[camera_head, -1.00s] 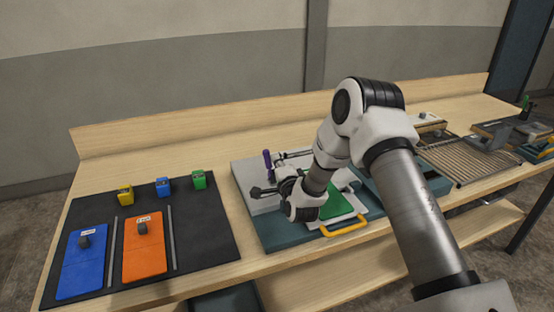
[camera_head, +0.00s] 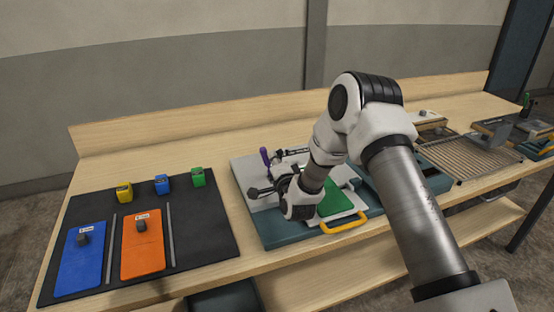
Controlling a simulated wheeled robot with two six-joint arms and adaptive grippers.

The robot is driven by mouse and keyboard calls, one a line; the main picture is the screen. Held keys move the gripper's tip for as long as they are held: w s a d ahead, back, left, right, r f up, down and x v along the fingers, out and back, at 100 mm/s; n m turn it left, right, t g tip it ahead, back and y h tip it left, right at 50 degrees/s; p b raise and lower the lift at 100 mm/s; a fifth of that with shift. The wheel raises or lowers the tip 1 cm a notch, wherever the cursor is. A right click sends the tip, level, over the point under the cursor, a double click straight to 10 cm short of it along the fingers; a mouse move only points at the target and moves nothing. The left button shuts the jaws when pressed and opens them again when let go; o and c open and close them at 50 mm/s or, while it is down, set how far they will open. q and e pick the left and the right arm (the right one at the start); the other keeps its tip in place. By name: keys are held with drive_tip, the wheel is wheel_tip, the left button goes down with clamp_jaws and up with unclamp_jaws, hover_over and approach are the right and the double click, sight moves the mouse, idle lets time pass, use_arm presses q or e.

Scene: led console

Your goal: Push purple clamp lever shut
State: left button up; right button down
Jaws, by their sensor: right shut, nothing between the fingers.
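The purple clamp lever (camera_head: 264,156) stands up at the back left of the console fixture (camera_head: 243,176), tilted a little to the left. My right gripper (camera_head: 254,192) is shut and empty, its fingertips pointing left over the fixture, in front of the purple lever. They look apart from the lever in this view. My right arm covers part of the fixture's middle. A green board (camera_head: 336,203) lies on the fixture to the right of the gripper, partly behind the arm. My left gripper is not in view.
A yellow handle (camera_head: 344,224) is at the fixture's front edge. On the left, a black mat (camera_head: 205,228) bears a blue plate (camera_head: 82,262), an orange plate (camera_head: 143,250) and small yellow, blue and green blocks. A slatted rack (camera_head: 468,157) is at the right.

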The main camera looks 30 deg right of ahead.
drive_tip(key=a+n+b, duration=0.2)
drive_tip(key=n, duration=0.1)
drive_tip(key=a+f+n+b, duration=0.1)
drive_tip(key=n, duration=0.1)
drive_tip(key=shift+w+f, duration=0.1)
drive_tip(key=shift+w, duration=0.3)
drive_tip(key=a+n+b, duration=0.1)
drive_tip(key=a+f+n+b, duration=0.1)
drive_tip(key=n+b, duration=0.1)
drive_tip(key=shift+w+f+n, duration=0.15)
drive_tip(key=shift+w+n, duration=0.05)
drive_tip(key=shift+n, duration=0.1)
drive_tip(key=shift+w+a+f+b, duration=0.2)
drive_tip(key=shift+a+f+b, duration=0.65)
drive_tip(key=shift+b, duration=1.05)
drive_tip(key=shift+d+f, duration=0.1)
